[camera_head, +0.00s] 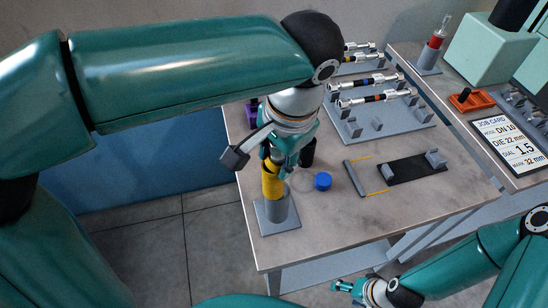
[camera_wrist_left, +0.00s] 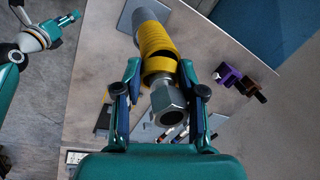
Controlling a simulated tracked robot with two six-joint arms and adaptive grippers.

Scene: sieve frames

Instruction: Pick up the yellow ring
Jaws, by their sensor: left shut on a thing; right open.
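Yellow rings (camera_head: 272,182) sit close together around a grey upright post on a square base (camera_head: 279,218) at the table's front left corner. In the left wrist view the yellow rings (camera_wrist_left: 157,42) show around the post, the nearest one slightly apart from the rest. A grey hexagonal end (camera_wrist_left: 167,104) with a hole sticks out towards the camera. My right gripper (camera_head: 346,287) is open and empty, low in front of the table.
A blue cap (camera_head: 323,181) and a black cylinder (camera_head: 307,152) stand right of the post. A bracket with yellow rods (camera_head: 356,178) and a black plate (camera_head: 412,169) lie further right. A grey rack (camera_head: 405,127) holds silver tubes behind. A purple thing (camera_wrist_left: 229,75) is nearby.

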